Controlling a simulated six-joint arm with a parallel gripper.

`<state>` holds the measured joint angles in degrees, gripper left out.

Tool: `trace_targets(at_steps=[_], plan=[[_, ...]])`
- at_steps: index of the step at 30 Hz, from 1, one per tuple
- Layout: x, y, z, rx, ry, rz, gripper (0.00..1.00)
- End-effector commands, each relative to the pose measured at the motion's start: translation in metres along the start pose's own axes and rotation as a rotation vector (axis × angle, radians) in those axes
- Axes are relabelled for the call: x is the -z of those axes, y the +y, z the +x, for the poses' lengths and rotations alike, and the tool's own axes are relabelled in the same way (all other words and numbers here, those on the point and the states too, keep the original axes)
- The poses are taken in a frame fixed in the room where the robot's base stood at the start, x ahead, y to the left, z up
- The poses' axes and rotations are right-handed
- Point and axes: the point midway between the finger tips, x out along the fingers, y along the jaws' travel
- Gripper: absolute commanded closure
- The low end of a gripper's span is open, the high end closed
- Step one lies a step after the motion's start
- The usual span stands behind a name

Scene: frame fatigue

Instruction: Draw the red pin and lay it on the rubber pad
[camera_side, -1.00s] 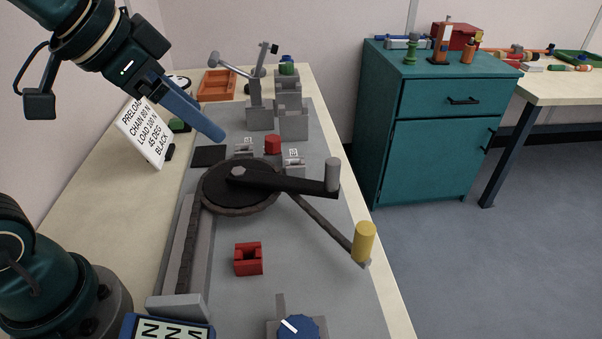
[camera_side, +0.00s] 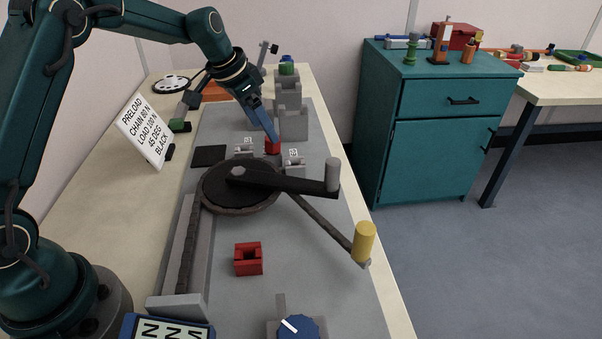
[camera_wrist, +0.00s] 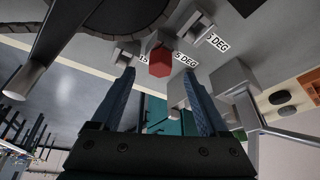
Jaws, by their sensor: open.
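The red pin (camera_side: 271,147) stands between two small grey blocks on the grey base plate; its upper part is partly behind my fingertips in the side view. In the wrist view its red faceted head (camera_wrist: 160,62) lies just beyond my blue fingers, roughly centred between them. My gripper (camera_side: 273,136) is open, its tips pointing down at the pin; the wrist view shows its fingers (camera_wrist: 160,75) apart with nothing between them. The black square rubber pad (camera_side: 209,156) lies flat and bare to the left of the pin; its dark edge shows at the top of the wrist view (camera_wrist: 246,4).
Grey blocks (camera_side: 293,123) stand just behind the pin. The black crank (camera_side: 290,182) with its upright grey handle and the chain wheel is in front. A red slotted block (camera_side: 248,272) sits nearer. A white sign (camera_side: 145,130) stands left of the pad.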

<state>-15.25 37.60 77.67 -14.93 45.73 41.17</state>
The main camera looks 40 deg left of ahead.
Motion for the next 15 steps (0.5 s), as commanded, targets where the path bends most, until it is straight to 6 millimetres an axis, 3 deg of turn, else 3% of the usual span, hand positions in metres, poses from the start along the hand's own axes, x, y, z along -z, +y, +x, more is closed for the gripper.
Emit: trace_targets(at_steps=[9,15], plan=[[-0.001,0.000,0.036,0.000,-0.002,-0.001,0.22],[-0.001,0.000,0.047,0.001,0.000,-0.002,0.22]])
